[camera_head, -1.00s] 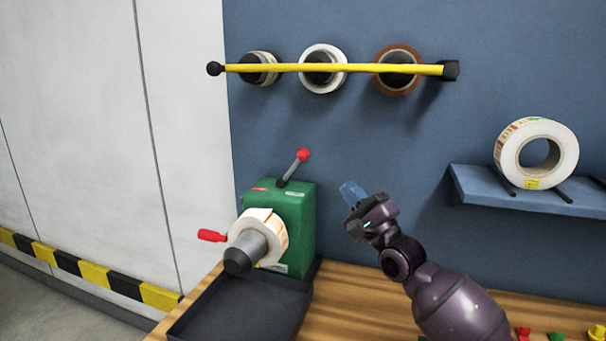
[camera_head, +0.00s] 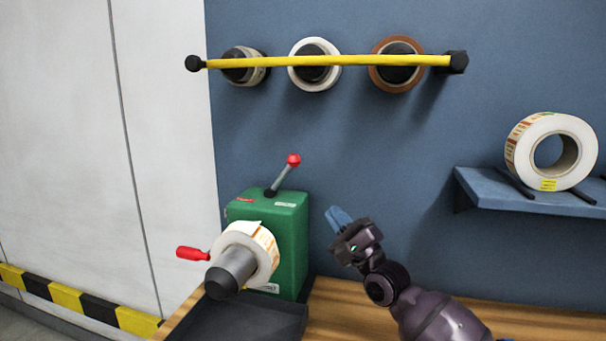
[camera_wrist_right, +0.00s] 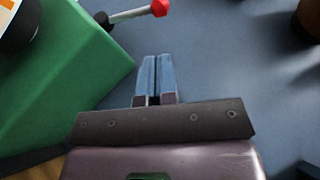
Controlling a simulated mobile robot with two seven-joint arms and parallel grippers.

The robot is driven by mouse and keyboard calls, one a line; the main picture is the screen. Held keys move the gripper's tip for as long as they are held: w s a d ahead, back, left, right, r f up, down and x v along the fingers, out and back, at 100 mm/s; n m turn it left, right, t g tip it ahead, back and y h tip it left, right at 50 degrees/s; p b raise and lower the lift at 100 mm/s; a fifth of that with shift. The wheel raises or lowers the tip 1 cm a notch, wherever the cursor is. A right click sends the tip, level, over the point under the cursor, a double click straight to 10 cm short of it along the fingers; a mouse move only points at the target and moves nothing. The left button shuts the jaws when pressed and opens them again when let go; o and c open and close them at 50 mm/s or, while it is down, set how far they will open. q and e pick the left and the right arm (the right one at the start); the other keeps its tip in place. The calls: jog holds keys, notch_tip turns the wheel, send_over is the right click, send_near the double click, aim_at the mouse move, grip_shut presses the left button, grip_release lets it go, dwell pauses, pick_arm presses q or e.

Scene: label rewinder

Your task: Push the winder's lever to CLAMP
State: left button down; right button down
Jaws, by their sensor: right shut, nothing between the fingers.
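The green winder (camera_head: 291,235) stands on the wooden bench and also shows at the left of the right wrist view (camera_wrist_right: 60,75). Its lever (camera_head: 283,176), a grey rod with a red knob, rises from the top and tilts right. In the right wrist view the lever (camera_wrist_right: 130,14) lies ahead and left of the fingers. A label roll (camera_head: 246,250) sits on the winder's spindle. My right gripper (camera_head: 338,218) is right of the winder, lower than the knob and apart from it. Its blue fingers (camera_wrist_right: 154,78) are together and empty. My left gripper is not in view.
A red-handled crank (camera_head: 193,253) sticks out left of the winder. A dark tray (camera_head: 245,322) lies in front. A yellow bar (camera_head: 330,61) crosses several rolls on the blue wall above. A shelf (camera_head: 530,196) at right holds a large label roll (camera_head: 551,151).

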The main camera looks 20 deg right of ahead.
aim_at(297, 162)
jog(key=b+x, duration=0.1)
jog(key=x, duration=1)
jog(key=shift+w+a, duration=0.1)
jog(key=shift+w, duration=0.2)
jog(key=shift+x, duration=0.75)
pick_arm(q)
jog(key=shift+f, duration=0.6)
pick_arm(e)
jog(key=shift+r, duration=0.15)
